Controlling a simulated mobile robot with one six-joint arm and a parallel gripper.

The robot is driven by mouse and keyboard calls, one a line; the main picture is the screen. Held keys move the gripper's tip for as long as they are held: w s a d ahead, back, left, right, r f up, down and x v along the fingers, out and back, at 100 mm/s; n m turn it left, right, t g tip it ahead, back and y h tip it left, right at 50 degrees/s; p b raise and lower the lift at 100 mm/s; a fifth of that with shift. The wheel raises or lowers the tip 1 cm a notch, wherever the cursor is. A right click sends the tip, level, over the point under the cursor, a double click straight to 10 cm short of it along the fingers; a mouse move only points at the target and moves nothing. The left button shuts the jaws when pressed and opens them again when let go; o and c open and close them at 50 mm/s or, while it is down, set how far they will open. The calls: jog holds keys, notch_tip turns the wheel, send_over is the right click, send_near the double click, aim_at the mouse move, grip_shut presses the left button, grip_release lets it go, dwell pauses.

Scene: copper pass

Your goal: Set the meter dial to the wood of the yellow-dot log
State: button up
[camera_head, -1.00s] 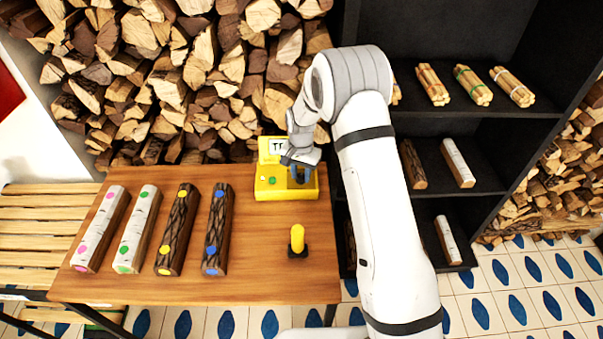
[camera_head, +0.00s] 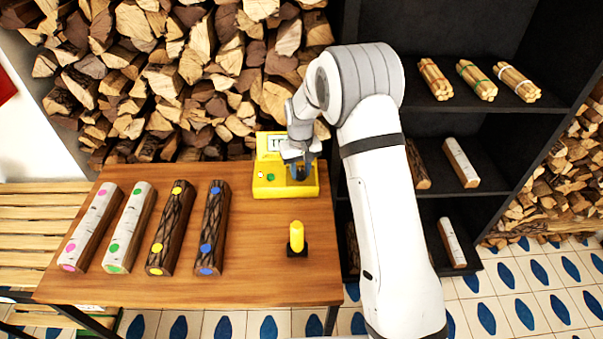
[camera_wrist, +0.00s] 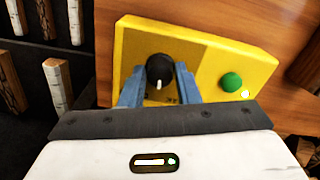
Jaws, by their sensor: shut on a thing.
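The yellow meter (camera_head: 271,193) stands at the back right of the wooden table, with a display (camera_head: 275,144) whose text I cannot read clearly. In the wrist view my gripper (camera_wrist: 160,85) is shut on the meter's black dial (camera_wrist: 159,68), one blue finger on each side. The dial's white mark points toward the bottom of that view. A green button (camera_wrist: 231,82) sits beside the dial. The yellow-dot log (camera_head: 173,228) has dark, furrowed bark and lies third from the left on the table. My gripper (camera_head: 300,168) mostly hides the dial in the head view.
A pink-dot log (camera_head: 90,228) and a green-dot log (camera_head: 130,228), both with white bark, and a dark blue-dot log (camera_head: 213,228) lie alongside. A yellow-topped probe (camera_head: 296,236) stands on a black base. A black shelf (camera_head: 490,118) is at right.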

aim_at(301, 172)
jog(key=n+b, duration=0.1)
jog(key=n, duration=0.4)
jog(key=shift+b, duration=0.35)
jog(key=shift+n, duration=0.3)
jog(key=o, duration=1)
jog(key=shift+r, duration=0.15)
notch_tip(301, 172, up, 8)
jog(key=shift+f+b, duration=0.2)
jog(key=shift+b, duration=0.1)
